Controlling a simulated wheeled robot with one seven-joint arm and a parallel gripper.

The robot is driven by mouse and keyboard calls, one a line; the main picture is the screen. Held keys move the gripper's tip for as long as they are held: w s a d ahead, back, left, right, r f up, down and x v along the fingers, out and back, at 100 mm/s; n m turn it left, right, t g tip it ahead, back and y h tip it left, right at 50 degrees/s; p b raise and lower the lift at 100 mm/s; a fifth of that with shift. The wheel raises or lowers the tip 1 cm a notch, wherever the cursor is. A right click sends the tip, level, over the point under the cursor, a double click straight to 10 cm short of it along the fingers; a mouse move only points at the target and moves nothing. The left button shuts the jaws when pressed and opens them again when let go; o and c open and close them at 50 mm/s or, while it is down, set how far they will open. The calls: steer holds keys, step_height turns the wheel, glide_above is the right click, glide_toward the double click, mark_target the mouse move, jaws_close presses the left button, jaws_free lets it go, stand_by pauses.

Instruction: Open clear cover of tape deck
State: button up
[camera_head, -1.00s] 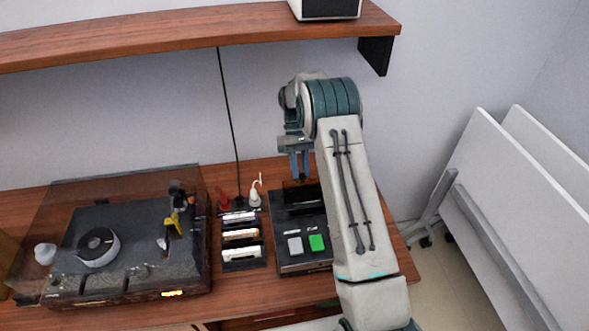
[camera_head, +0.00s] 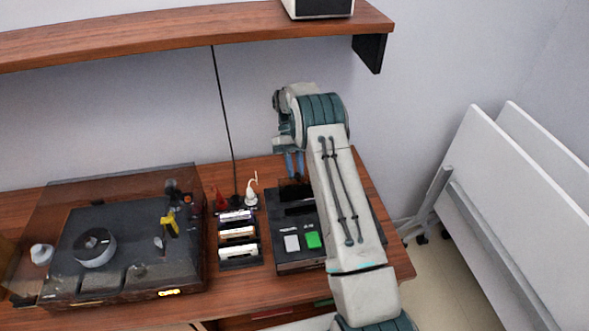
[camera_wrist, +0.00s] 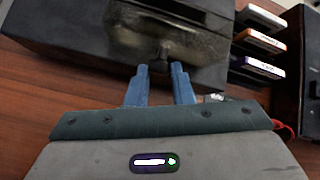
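The tape deck (camera_head: 284,261) is a black box with a grey and a green button, on the wooden desk right of centre. My arm hides part of its right side. Its smoky clear cover (camera_wrist: 195,45) shows in the wrist view just ahead of my fingertips. I cannot tell exactly how far it is tilted. My gripper (camera_head: 294,177) is over the deck's back edge, pointing down. Whether the tips touch the cover is unclear.
Cassettes (camera_head: 238,234) stand in a rack left of the deck. A turntable (camera_head: 130,245) under a tinted lid is further left. A white plug (camera_head: 251,192) and cable are behind the rack. A wooden shelf (camera_head: 180,35) hangs above. White panels (camera_head: 500,205) lean at right.

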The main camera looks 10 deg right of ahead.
steer(key=o, duration=0.4)
steer(key=shift+d, duration=0.4)
steer(key=s+d+r+b, duration=0.1)
steer(key=s+d+r, duration=0.1)
steer(key=d+r, duration=0.1)
steer(key=s+d+r+b, duration=0.2)
steer(key=d+r, duration=0.1)
steer(key=r, duration=0.1)
steer(key=s+d+r+b, duration=0.1)
steer(key=s+d+r, duration=0.1)
steer(key=d+r, duration=0.1)
steer(key=shift+s+d+r, duration=0.15)
steer(key=shift+d+r, duration=0.2)
steer(key=shift+r, duration=0.15)
